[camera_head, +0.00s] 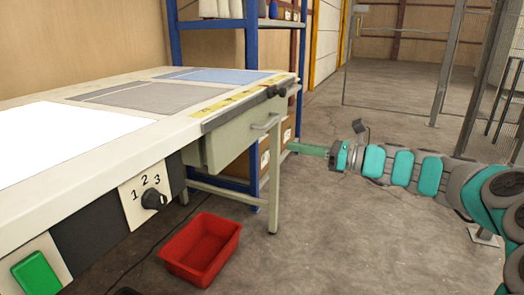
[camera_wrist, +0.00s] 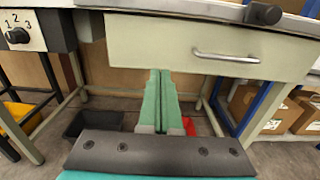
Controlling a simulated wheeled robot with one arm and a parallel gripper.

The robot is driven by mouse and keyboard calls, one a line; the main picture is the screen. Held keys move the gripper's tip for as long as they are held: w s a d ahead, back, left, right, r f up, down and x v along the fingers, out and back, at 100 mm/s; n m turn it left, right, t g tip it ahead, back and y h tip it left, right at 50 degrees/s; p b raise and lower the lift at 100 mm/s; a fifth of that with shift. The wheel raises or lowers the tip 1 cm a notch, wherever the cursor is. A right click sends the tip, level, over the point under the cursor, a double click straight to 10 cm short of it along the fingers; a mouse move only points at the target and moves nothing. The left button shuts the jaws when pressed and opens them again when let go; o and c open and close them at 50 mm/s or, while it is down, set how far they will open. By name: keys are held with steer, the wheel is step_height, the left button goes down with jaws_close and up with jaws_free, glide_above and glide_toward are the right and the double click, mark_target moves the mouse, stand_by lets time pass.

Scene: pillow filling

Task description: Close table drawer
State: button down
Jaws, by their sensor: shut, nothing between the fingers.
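The table drawer (camera_head: 228,145) is a pale grey-green box under the worktop, with a metal bar handle (camera_head: 268,123) on its front. In the wrist view the drawer front (camera_wrist: 150,42) spans the upper part, with the handle (camera_wrist: 226,57) right of centre. I cannot tell whether the drawer stands slightly out or is flush. My gripper (camera_head: 292,147) is to the right of the drawer and lower than its handle, pointing left. In the wrist view its green fingers (camera_wrist: 160,74) are together and empty, their tips near the drawer's lower edge; contact is unclear.
The worktop (camera_head: 180,120) has a dark edge strip and a black knob (camera_head: 283,90) above the drawer. A table leg (camera_head: 274,175) stands below the drawer. A red bin (camera_head: 203,250) is on the floor, and a blue shelf (camera_head: 254,45) stands behind.

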mark_target(239, 135)
steer(key=b+x, duration=0.1)
steer(key=x, duration=1.2)
steer(key=shift+w+a+f+b, duration=0.1)
steer(key=shift+w+a+b, duration=0.05)
steer(key=shift+a+b, duration=0.2)
steer(key=shift+w+a+p, duration=0.1)
steer(key=shift+a+p, duration=0.2)
steer(key=shift+p, duration=0.2)
steer(key=p+x, duration=0.4)
